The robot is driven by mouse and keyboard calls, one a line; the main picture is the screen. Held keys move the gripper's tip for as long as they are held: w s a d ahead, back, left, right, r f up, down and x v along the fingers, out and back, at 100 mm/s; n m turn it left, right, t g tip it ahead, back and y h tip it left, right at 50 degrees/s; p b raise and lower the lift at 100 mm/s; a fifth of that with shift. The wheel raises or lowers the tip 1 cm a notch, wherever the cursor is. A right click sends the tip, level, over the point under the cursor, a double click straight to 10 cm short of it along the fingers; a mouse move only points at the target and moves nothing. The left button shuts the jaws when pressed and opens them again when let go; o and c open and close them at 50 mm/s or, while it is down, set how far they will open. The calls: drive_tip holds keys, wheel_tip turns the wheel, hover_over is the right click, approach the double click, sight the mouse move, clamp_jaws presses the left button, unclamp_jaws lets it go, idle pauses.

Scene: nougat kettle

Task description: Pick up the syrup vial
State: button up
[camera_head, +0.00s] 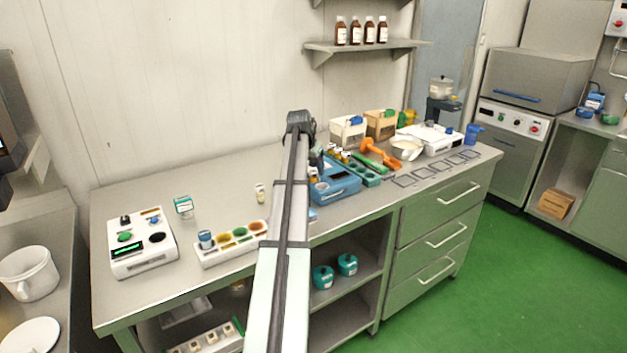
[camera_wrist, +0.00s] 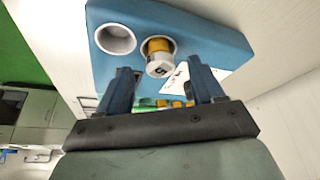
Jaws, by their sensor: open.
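In the wrist view, a small vial (camera_wrist: 158,58) with a white, dark-marked end and an amber band stands in one round hole of a blue block (camera_wrist: 215,28). It may be the syrup vial; I cannot read its mark. My gripper (camera_wrist: 163,80) is open, its two dark blue fingers apart and empty, with the vial just beyond the gap between the tips. The blue block also shows in the head view (camera_head: 338,184), partly behind my arm. My gripper is hidden there. Another small vial (camera_head: 260,191) with a pale cap stands alone on the bench.
The other hole (camera_wrist: 116,39) in the block looks empty. A white tray (camera_head: 212,257) with coloured wells and a white device (camera_head: 140,250) are on the left. A green rack (camera_head: 365,175), an orange tool (camera_head: 378,155) and bins (camera_head: 347,133) crowd the right. The back-left bench is clear.

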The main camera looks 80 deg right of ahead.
drive_tip(key=shift+x, duration=1)
drive_tip(key=shift+r, duration=0.1)
drive_tip(key=shift+c, duration=0.3)
drive_tip(key=c, duration=1.1)
